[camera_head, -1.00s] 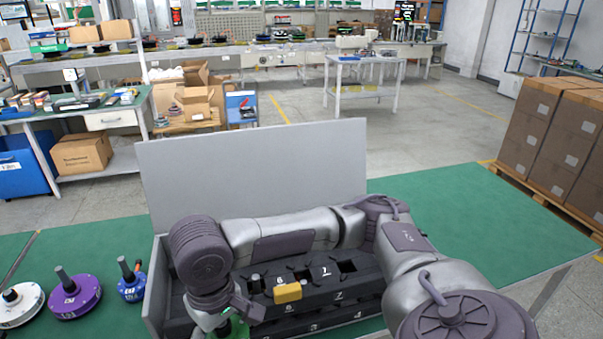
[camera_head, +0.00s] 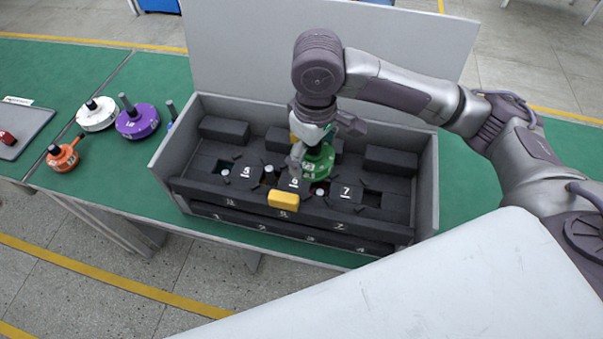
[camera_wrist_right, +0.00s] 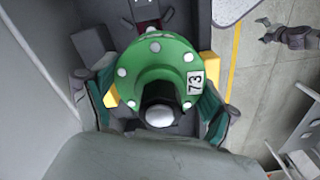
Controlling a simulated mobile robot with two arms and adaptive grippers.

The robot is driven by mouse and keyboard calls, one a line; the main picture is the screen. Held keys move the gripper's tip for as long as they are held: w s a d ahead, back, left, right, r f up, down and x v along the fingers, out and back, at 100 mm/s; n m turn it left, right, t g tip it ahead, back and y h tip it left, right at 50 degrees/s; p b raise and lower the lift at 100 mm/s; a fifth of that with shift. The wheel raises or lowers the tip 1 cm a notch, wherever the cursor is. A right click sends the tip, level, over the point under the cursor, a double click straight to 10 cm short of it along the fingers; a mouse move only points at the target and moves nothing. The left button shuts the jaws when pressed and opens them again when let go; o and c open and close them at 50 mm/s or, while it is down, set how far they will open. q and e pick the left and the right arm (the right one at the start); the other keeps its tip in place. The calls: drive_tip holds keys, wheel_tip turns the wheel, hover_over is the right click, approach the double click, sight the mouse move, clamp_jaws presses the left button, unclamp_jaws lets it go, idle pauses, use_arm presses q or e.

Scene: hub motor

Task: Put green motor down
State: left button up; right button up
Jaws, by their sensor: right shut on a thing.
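The green motor (camera_head: 318,163) is in the grip of my right gripper (camera_head: 312,148), over the middle of the grey box (camera_head: 428,190), near the slots marked 6 and 7. In the right wrist view the green motor (camera_wrist_right: 150,62) shows its round flange, bolt heads and a 73 label, with the right gripper's fingers (camera_wrist_right: 158,105) shut on both sides of it. Whether its lower end touches the foam insert (camera_head: 385,205) is hidden. A part that looks like my left gripper (camera_wrist_right: 288,36) shows small at the upper right of the wrist view; its opening is unclear.
The box's raised lid (camera_head: 250,50) stands behind. A yellow block (camera_head: 282,200) sits at the insert's front. Purple (camera_head: 138,122), white (camera_head: 97,115) and orange (camera_head: 64,157) motors stand on the green table (camera_head: 90,75) to the left. A grey tray (camera_head: 30,120) lies farther left.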

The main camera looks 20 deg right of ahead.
drive_tip(key=n, duration=0.1)
drive_tip(key=w+a+n, duration=0.1)
drive_tip(key=w+n, duration=0.1)
drive_tip(key=shift+w+a+r+p, duration=0.25)
drive_tip(key=shift+r+p, duration=0.05)
drive_tip(key=shift+r, duration=0.1)
drive_tip(key=a+n, duration=0.1)
drive_tip(key=n, duration=0.1)
drive_tip(key=p, duration=0.1)
hover_over(294, 182)
wheel_tip(294, 182, down, 6)
drive_tip(key=shift+d+r, duration=0.1)
drive_tip(key=shift+f, duration=0.6)
wheel_tip(294, 182, down, 3)
drive_tip(key=shift+r+p, duration=0.1)
drive_tip(key=shift+p, duration=0.35)
use_arm(q)
wheel_tip(294, 182, up, 3)
drive_tip(key=shift+f, duration=0.15)
drive_tip(key=shift+a, duration=0.15)
